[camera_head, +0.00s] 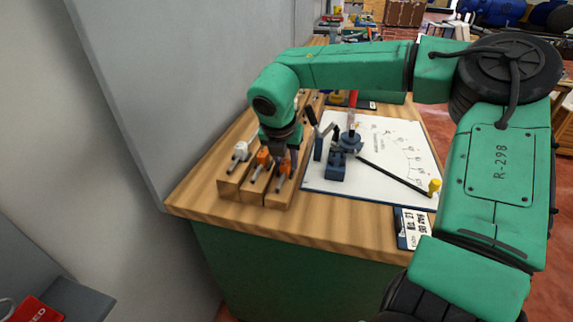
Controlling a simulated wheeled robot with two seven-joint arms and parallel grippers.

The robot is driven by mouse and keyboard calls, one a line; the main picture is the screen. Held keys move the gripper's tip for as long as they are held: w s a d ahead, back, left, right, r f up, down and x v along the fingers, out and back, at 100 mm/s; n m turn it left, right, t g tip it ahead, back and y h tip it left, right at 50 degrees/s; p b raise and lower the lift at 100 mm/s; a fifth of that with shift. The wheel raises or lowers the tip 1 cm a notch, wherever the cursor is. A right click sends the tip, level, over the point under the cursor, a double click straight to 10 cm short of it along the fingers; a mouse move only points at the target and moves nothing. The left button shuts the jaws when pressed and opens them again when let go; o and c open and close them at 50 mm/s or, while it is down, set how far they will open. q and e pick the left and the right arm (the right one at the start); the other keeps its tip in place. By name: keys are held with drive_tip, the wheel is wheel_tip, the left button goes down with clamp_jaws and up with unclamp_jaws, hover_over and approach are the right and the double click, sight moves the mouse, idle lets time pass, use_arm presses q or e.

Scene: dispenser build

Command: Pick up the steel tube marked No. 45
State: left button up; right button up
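My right gripper (285,165) points down over the front of a wooden rack (231,187) at the left of the bench. Its fingertips are at or just above the right-hand orange piece, and I cannot tell whether they touch it or how far they are apart. Two orange pieces, one in the middle (263,157) and one on the right (284,169), lie in the rack with thin grey tubes at their front ends. A white piece (240,150) with a grey tube lies on the left. No number 45 is readable on any tube. My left gripper is not in view.
A white board (390,150) with drawings lies right of the rack. On it stand a blue fixture (337,165) with dark levers and a rod ending in a yellow knob (435,186). A label card (412,228) lies at the bench front. A grey wall (130,90) borders the left.

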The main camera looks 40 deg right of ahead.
drive_tip(key=shift+a+r, duration=0.1)
clamp_jaws()
drive_tip(key=shift+r, duration=0.1)
